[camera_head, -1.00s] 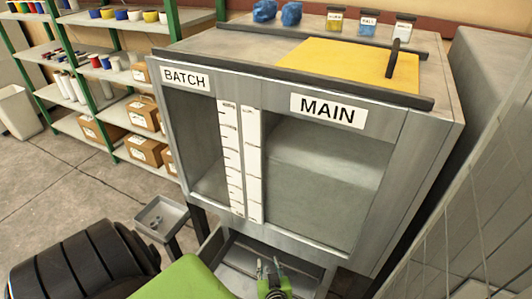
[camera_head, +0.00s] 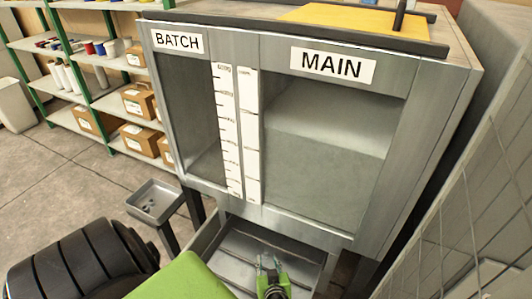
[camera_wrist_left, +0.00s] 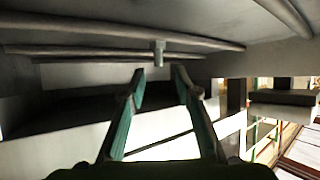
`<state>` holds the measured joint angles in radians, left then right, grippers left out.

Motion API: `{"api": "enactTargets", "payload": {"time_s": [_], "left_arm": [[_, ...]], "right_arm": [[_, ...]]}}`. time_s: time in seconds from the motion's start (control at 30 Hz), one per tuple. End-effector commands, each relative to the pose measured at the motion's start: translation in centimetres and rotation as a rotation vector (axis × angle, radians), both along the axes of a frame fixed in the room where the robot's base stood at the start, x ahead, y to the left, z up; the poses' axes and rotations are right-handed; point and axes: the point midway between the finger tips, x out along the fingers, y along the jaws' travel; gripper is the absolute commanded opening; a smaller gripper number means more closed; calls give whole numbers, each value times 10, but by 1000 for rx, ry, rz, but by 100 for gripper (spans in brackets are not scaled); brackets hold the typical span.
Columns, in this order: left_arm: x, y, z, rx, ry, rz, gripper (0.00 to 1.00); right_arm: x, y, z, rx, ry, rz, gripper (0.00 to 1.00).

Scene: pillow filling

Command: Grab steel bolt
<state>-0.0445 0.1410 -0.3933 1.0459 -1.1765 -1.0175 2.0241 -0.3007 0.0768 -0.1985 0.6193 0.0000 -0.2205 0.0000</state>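My left gripper (camera_head: 270,263) is in front of the metal tray or chute (camera_head: 235,250) under the cabinet. In the left wrist view its two teal fingers (camera_wrist_left: 159,78) are spread apart with nothing between them. A small grey upright piece (camera_wrist_left: 158,52), possibly the steel bolt, shows just beyond the fingertips, under a metal ledge. It is apart from the fingers as far as I can tell. I cannot make out a bolt for certain in the head view. My right gripper is not in view.
The grey cabinet (camera_head: 385,190) has BATCH and MAIN windows. A small tray on a post (camera_head: 172,192) holds a few tiny items to the left. Shelves with boxes (camera_head: 138,103) stand behind left. A wire mesh panel (camera_head: 475,200) is close on the right.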

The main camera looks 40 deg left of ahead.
Motion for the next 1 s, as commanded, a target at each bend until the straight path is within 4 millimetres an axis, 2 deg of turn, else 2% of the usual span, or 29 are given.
{"api": "enactTargets", "payload": {"time_s": [0.27,0.6,0.9,0.93,1.0], "left_arm": [[14,16,-11,3,1,1,30],[34,39,-31,2,1,0,30],[36,42,-33,0,2,0,30],[36,42,-33,0,2,0,27],[36,42,-33,0,2,0,9]], "right_arm": [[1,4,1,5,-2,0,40],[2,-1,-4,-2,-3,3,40],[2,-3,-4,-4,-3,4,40],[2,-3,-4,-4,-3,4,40],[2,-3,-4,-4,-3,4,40]]}}
